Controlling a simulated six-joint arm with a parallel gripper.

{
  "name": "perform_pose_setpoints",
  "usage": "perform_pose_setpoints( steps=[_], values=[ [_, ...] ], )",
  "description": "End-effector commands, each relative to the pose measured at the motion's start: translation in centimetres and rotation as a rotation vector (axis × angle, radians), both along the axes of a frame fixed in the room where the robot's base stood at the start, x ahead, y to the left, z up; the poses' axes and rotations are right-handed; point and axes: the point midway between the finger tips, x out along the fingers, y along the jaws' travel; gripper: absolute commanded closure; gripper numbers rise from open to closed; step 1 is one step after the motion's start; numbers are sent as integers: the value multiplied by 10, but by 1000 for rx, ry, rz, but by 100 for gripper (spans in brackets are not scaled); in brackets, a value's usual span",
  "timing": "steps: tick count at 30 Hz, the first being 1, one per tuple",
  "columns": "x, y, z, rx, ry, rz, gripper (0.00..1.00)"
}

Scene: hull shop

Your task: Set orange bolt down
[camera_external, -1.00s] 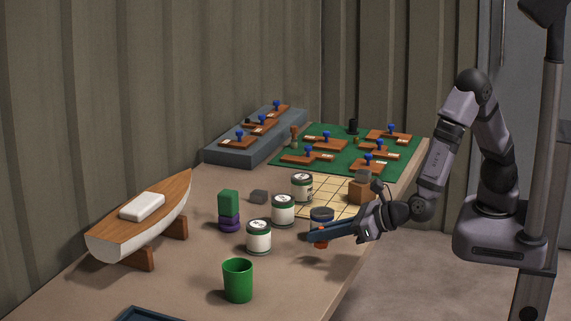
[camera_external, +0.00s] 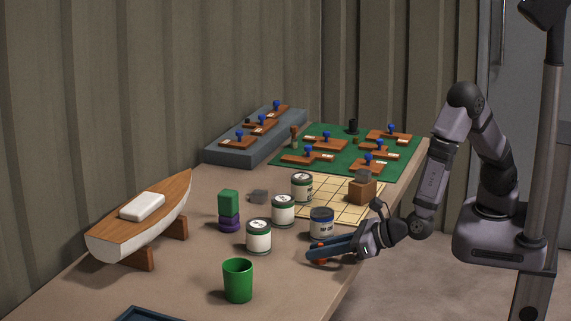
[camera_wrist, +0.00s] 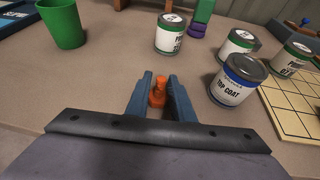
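The orange bolt (camera_wrist: 158,92) stands upright between the two blue fingers of my gripper (camera_wrist: 160,88) in the wrist view. The fingers look closed on its sides. In the external view my gripper (camera_external: 314,253) is low over the front right of the table (camera_external: 295,290). Only small bits of the orange bolt (camera_external: 321,263) show around the fingers there. It is at or just above the tabletop; I cannot tell whether it touches.
Green-lidded cans (camera_external: 258,238), a green cup (camera_external: 238,281) and a gridded board (camera_external: 340,205) are around. A boat model (camera_external: 140,225) is at left. Bare table lies in front.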

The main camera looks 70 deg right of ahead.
Motion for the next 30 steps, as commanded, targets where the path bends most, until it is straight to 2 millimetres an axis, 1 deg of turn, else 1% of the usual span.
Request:
perform_pose_setpoints(
  steps=[10,14,20,30],
  values=[
    [0,0,1,0,0,0,70],
    [0,0,6,-1,0,0,70],
    [-24,-1,13,1,-1,4,70],
    [-80,-4,37,2,-1,6,70]
  ],
)
